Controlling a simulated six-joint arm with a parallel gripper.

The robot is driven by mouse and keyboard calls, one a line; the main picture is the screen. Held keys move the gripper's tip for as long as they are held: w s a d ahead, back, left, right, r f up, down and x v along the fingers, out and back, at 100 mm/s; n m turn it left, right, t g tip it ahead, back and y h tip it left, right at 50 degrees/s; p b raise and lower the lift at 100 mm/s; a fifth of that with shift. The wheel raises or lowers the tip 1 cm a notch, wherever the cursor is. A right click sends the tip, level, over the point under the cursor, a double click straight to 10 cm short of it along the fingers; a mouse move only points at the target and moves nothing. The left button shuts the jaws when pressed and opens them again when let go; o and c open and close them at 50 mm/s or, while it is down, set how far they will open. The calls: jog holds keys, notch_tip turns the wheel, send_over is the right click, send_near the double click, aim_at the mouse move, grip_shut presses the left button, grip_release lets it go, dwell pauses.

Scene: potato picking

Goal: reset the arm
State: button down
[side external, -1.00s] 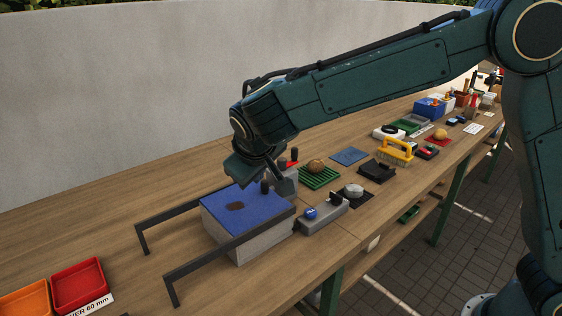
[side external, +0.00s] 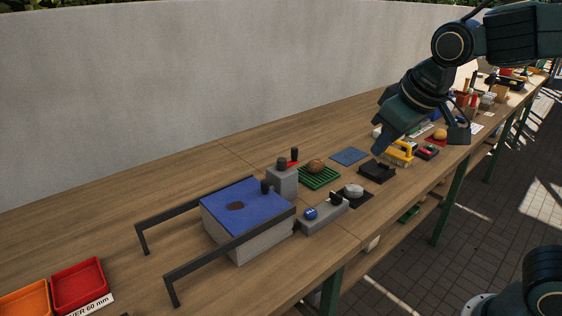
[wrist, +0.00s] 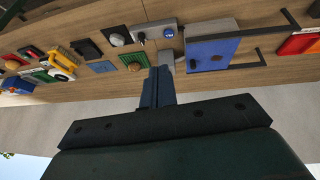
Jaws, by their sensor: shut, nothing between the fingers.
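My gripper (side external: 380,148) hangs tilted above the bench near the middle right in the side view. In the wrist view its fingers (wrist: 161,72) are together with nothing between them. The arm is bent back to the right, clear of the blue-topped box (side external: 222,222). A brown potato (side external: 316,166) rests on a green ribbed tray (side external: 332,178), left of my gripper in the side view. It also shows in the wrist view (wrist: 135,67), beside the fingers.
Two black rails (side external: 150,215) flank the blue-topped box. Red (side external: 98,270) and orange trays sit at the near left. A grey button box (side external: 322,218), black tray (side external: 377,180), yellow-handled brush (side external: 399,145) and other items line the bench. The bench's left part is mostly bare.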

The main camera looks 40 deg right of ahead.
jog(key=s+d+f+y, duration=0.1)
jog(key=s+d+f, duration=0.1)
jog(key=s, duration=1.1)
jog(key=shift+s+f, duration=0.15)
jog(key=shift+f, duration=0.15)
dwell(0.3)
